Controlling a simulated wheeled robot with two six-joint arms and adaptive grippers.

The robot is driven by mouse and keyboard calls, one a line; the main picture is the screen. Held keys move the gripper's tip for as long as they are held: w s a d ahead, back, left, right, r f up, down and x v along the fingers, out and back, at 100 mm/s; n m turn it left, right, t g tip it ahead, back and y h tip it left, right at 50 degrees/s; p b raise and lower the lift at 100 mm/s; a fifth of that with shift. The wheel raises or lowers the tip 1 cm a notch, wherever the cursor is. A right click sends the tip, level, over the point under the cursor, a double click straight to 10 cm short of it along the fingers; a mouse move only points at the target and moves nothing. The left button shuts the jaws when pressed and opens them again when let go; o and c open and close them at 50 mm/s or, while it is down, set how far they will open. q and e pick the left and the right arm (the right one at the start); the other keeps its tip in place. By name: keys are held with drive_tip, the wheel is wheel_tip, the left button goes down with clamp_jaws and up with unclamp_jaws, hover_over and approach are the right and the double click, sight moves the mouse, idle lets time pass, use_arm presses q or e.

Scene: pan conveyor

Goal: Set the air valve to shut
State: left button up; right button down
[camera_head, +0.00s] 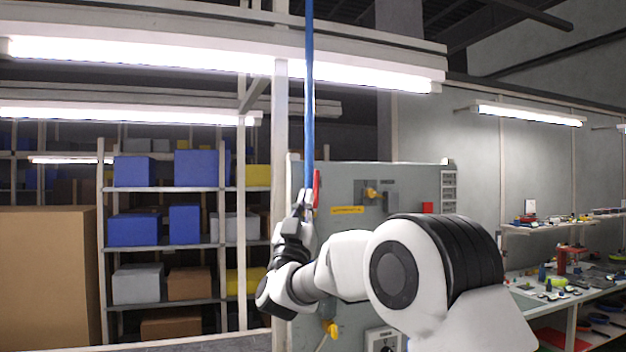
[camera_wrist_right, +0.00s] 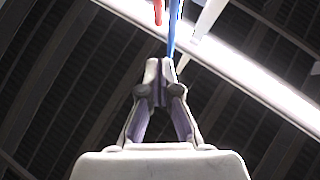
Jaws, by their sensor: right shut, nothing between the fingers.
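A blue air pipe (camera_head: 309,90) comes straight down from above in the head view. A red valve lever (camera_head: 316,188) stands close to the right of its lower end, roughly upright along the pipe. My right gripper (camera_head: 305,203) points upward just below and left of the lever, shut and empty. In the right wrist view the shut fingertips (camera_wrist_right: 162,75) show below the pipe (camera_wrist_right: 173,30) and the red lever (camera_wrist_right: 158,12), with the lever cut by the top edge. I cannot tell whether the fingers touch either one. The valve body is hidden. My left gripper is out of view.
A grey cabinet (camera_head: 375,178) with a yellow label and knobs stands behind my right arm. Shelves with blue bins (camera_head: 134,230) are at left, beside a large cardboard box (camera_head: 48,275). A cluttered workbench (camera_head: 530,301) is at right. Bright lamps (camera_head: 140,53) hang overhead.

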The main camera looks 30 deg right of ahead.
sight(317, 177)
drive_tip(key=w+d+r+p, duration=0.2)
drive_tip(key=d, duration=0.1)
drive_tip(key=w+d+r+p, duration=0.1)
drive_tip(key=w+p, duration=0.1)
drive_tip(key=shift+d, duration=0.25)
drive_tip(key=shift+w+d+f, duration=0.15)
drive_tip(key=shift+w+d, duration=0.05)
drive_tip(key=shift+a, duration=0.25)
drive_tip(key=shift+d+m, duration=0.2)
drive_tip(key=shift+m, duration=0.1)
drive_tip(key=shift+g, duration=0.5)
